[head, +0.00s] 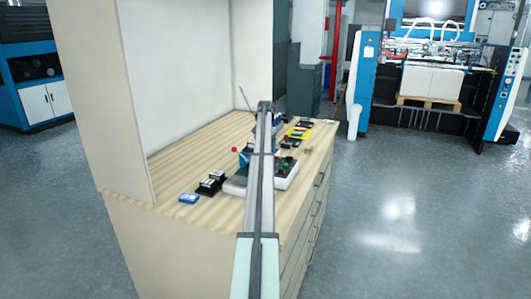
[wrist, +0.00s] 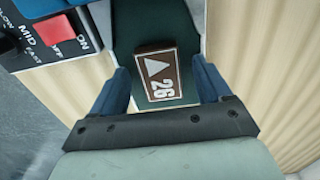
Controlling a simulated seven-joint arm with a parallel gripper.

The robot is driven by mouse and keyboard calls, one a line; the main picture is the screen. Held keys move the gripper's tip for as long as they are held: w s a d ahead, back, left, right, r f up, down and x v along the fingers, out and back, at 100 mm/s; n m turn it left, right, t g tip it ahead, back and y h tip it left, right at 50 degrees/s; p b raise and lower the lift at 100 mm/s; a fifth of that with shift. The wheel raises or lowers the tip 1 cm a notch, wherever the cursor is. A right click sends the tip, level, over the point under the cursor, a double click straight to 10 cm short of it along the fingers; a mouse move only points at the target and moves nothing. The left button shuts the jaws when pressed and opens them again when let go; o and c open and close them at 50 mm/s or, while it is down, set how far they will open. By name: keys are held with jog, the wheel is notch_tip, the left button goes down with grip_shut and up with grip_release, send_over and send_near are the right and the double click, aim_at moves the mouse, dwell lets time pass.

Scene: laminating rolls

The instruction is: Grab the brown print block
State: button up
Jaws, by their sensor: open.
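The brown print block (wrist: 157,72), with a white triangle and the number 26 on its top, shows in the wrist view. It lies on a dark green surface (wrist: 150,20). My gripper (wrist: 161,82) is open, with one blue finger on each side of the block. Gaps show between the block and both fingers, so it is not gripped. I cannot tell the height of the fingertips above the surface. In the head view my arm covers the middle of the worktop, and I cannot make out the block there.
A device with a red switch and speed labels (wrist: 55,35) is close at the upper left in the wrist view. A tall panel (head: 100,90) bounds the left.

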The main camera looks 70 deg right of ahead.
jog(key=shift+c, duration=0.2)
jog(key=c, duration=1.1)
jog(key=shift+r, duration=0.1)
